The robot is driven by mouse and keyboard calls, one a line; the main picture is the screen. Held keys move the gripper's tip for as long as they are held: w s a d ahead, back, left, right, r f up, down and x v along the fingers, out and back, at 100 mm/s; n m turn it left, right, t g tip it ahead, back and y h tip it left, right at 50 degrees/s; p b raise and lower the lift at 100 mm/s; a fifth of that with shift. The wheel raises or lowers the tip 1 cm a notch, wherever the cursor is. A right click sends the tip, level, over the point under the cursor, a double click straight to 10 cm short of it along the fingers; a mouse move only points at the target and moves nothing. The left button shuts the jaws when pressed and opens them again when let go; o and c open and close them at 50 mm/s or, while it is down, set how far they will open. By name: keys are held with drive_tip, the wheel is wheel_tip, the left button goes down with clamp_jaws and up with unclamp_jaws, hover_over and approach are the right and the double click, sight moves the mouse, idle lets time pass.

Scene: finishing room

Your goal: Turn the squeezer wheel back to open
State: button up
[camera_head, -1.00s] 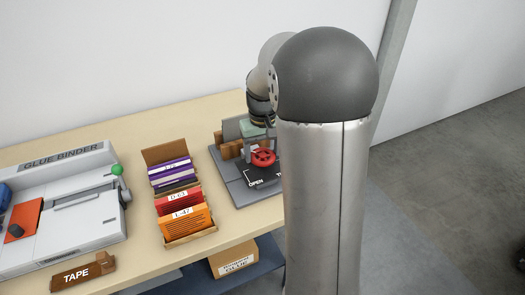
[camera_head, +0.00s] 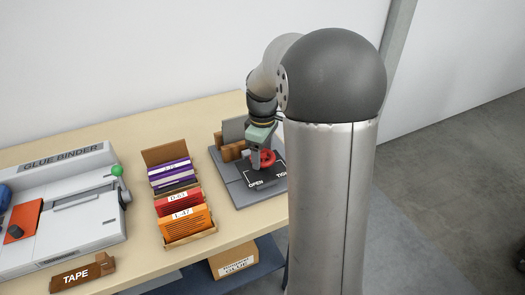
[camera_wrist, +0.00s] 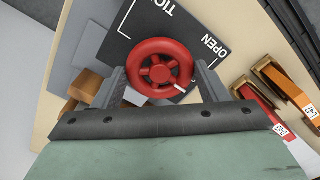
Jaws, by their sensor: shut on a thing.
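The red squeezer wheel (camera_head: 267,158) sits on the grey squeezer base (camera_head: 236,190) at the right end of the table. In the wrist view the wheel (camera_wrist: 160,67) lies between my two fingers, with a white mark on its rim at the lower right. My gripper (camera_head: 262,163) points down over the wheel and is shut on it. A black plate (camera_wrist: 195,35) beside the wheel reads OPEN and a partly hidden TIGHT. My gripper covers part of the wheel in the head view.
A wooden box of purple, red and orange booklets (camera_head: 161,245) stands left of the squeezer. A glue binder (camera_head: 65,215) with a green knob is farther left, with a TAPE block (camera_head: 82,272) in front. A wall is behind the table.

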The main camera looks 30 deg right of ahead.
sight(262, 156)
drive_tip(key=shift+r+n, duration=0.1)
drive_tip(key=shift+n, duration=0.4)
drive_tip(key=o, duration=1)
wheel_tip(262, 156, up, 17)
drive_tip(key=shift+r, duration=0.15)
